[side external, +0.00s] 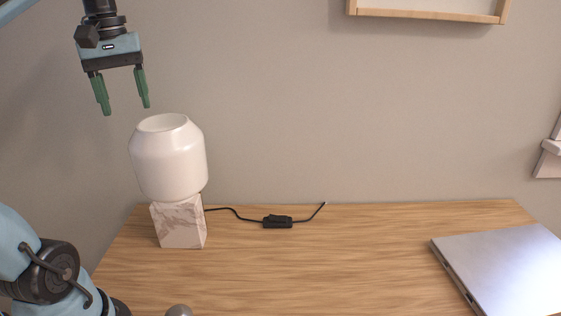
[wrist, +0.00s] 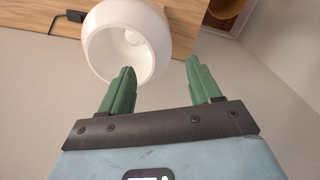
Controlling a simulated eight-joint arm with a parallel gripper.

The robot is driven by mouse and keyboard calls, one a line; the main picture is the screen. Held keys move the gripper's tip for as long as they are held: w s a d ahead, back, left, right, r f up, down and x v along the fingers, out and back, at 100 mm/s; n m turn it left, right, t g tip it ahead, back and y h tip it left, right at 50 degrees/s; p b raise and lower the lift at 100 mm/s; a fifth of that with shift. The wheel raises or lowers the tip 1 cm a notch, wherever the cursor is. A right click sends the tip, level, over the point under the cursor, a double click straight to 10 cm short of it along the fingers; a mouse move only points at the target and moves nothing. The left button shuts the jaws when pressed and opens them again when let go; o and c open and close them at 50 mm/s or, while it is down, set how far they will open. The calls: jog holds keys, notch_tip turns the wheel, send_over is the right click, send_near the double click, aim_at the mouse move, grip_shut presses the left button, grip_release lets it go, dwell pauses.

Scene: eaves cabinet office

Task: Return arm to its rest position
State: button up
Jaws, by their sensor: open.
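My gripper (side external: 125,92) has two green fingers spread apart with nothing between them. In the side external view it hangs at the upper left, above and slightly left of a white lamp (side external: 168,160) and apart from it. In the wrist view the fingers of my gripper (wrist: 160,82) show with the lamp's white shade (wrist: 100,45) beyond them, its open top facing the camera. The lamp stands upright on a marble-patterned block base (side external: 180,222) at the desk's back left.
A wooden desk (side external: 300,265) holds a black cord with an inline switch (side external: 277,222) and a silver laptop (side external: 505,268) at right. The desk's middle is clear. A wooden frame (side external: 430,14) is on the wall above. A rounded grey knob (side external: 179,310) shows at the bottom edge.

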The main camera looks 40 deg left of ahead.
jog(key=shift+r, duration=0.6)
jog(key=w+m+t+y, duration=0.1)
jog(key=w+m, duration=0.1)
jog(key=w, duration=0.1)
jog(key=w+d+f+m+t+y, duration=0.1)
jog(key=w+m, duration=0.1)
jog(key=w, duration=0.1)
jog(key=w+f+m+t+y, duration=0.1)
jog(key=w+m, duration=0.1)
jog(key=w, duration=0.1)
jog(key=shift+w+d+y, duration=0.15)
jog(key=shift+w+y, duration=0.15)
jog(key=shift+w, duration=0.05)
jog(key=w+d+f+m+t+h, duration=0.4)
jog(key=d+f, duration=0.5)
jog(key=d, duration=0.5)
jog(key=s+d+f+m, duration=0.1)
jog(key=s+f+m, duration=0.2)
jog(key=s+f, duration=0.3)
notch_tip(320, 180, down, 2)
jog(key=shift+d+f+m+y, duration=0.15)
jog(key=shift+d+m+y, duration=0.1)
jog(key=shift+m+y, duration=0.05)
jog(key=shift+s, duration=0.1)
